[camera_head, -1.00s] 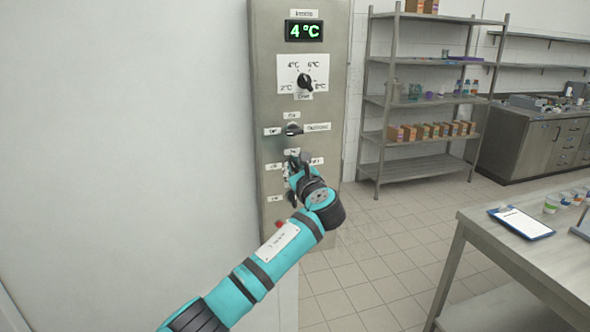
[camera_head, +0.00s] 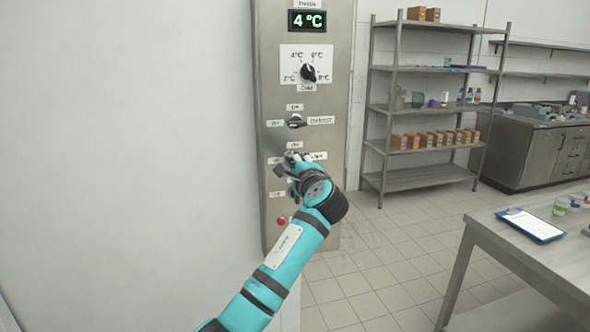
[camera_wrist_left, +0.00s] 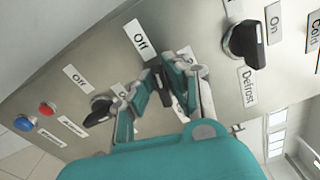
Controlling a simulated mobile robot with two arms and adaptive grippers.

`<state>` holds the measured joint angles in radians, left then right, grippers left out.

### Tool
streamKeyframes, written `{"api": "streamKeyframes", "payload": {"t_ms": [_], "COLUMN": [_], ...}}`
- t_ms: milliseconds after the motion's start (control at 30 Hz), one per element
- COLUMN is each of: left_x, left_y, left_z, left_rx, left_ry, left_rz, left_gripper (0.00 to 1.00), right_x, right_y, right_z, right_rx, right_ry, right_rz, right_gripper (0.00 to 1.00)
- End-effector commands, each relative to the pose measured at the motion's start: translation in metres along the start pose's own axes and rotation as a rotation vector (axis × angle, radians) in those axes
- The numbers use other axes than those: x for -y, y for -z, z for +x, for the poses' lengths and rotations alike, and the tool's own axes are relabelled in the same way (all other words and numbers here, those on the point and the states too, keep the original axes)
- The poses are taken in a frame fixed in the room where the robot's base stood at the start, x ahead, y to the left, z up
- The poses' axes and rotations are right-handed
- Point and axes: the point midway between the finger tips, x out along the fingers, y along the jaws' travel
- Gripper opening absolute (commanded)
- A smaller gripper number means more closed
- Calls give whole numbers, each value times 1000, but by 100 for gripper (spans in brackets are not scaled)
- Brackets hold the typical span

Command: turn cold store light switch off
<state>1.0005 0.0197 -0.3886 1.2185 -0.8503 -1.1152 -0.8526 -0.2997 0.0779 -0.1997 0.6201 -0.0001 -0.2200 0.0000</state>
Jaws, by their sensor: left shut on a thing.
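The light switch is a dark rotary knob on the steel control panel, beside the "Light" label (camera_head: 318,156). In the head view my left gripper (camera_head: 290,163) is at this knob and largely hides it. In the left wrist view the gripper (camera_wrist_left: 172,88) is shut on the dark light knob (camera_wrist_left: 166,96), with a finger on either side. An "Off" label (camera_wrist_left: 141,40) is just beyond the fingers. The knob's exact pointing direction is hidden by the fingers. My right gripper is not in view.
The defrost knob (camera_head: 296,122) is just above, with the temperature dial (camera_head: 308,73) and the 4 °C display (camera_head: 307,21) higher up. Another black knob (camera_wrist_left: 98,108), a red button (camera_wrist_left: 47,108) and a blue button (camera_wrist_left: 24,123) are lower down. A table (camera_head: 482,226) stands at right.

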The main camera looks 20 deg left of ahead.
Motion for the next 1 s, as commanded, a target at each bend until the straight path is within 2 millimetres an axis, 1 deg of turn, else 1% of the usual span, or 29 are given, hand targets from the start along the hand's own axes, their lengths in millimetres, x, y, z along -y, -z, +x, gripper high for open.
{"api": "streamKeyframes", "payload": {"t_ms": [33,100,400,967,1000], "left_x": [-4,-4,-5,-5,-5], "left_y": [1,1,1,0,0], "left_z": [0,0,0,0,0], "left_rx": [0,0,1,1,1], "left_ry": [-3,-3,-4,-5,-5], "left_rz": [-33,-76,-195,-224,-224], "left_gripper": [0,0,0,0,15], "right_x": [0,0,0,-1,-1], "right_y": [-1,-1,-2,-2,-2], "right_z": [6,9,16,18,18], "right_rx": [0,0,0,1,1], "right_ry": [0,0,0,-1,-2], "right_rz": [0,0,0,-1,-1], "right_gripper": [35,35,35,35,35]}}
